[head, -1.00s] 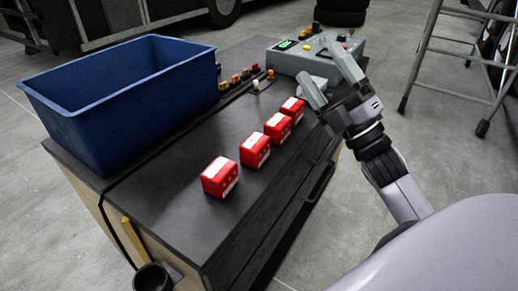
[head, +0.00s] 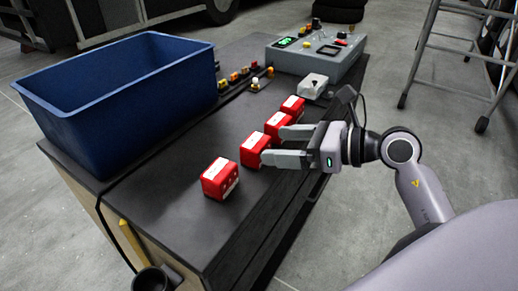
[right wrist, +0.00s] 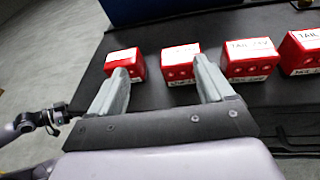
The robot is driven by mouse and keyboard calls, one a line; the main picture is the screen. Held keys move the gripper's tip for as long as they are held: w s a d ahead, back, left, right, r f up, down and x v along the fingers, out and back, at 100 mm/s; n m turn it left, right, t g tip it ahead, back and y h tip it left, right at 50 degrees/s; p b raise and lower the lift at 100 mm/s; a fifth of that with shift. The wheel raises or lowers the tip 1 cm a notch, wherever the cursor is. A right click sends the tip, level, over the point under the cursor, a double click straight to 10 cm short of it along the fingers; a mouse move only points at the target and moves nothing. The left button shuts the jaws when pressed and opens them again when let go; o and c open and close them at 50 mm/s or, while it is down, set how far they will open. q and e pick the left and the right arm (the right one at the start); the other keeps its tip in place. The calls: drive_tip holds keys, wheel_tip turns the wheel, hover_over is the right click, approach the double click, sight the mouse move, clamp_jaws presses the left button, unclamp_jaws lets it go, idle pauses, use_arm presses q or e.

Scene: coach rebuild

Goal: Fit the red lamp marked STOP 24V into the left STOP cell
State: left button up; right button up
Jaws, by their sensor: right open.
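Several red box-shaped lamps with white labels stand in a row on the dark bench top. The nearest lamp (head: 220,179) stands apart at the front. My right gripper (head: 277,145) is open and empty, with its fingertips close to the second lamp (head: 252,150). In the right wrist view, this second lamp (right wrist: 180,64) lies just beyond the gap between the open fingers (right wrist: 164,80). The third lamp (right wrist: 250,60) and fourth lamp (right wrist: 302,52) show labels starting with TAIL. The labels on the nearest two are unreadable. I cannot make out a STOP cell. My left gripper is not seen.
A large blue bin (head: 125,105) stands on the bench's left. A grey control box (head: 318,50) with buttons and a small white-grey block (head: 313,86) are at the far end. Several small coloured parts (head: 245,75) lie behind the row. A ladder (head: 465,50) stands right.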

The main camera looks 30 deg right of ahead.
sight(266, 145)
drive_tip(key=w+f, duration=0.1)
drive_tip(key=w, duration=0.1)
drive_tip(key=w+a+f+h, duration=0.1)
drive_tip(key=w, duration=0.1)
drive_tip(key=w+f+h, duration=0.1)
drive_tip(key=w+f, duration=0.1)
drive_tip(key=shift+w+a+f+p, duration=0.1)
drive_tip(key=shift+a+p, duration=0.25)
drive_tip(key=c, duration=0.9)
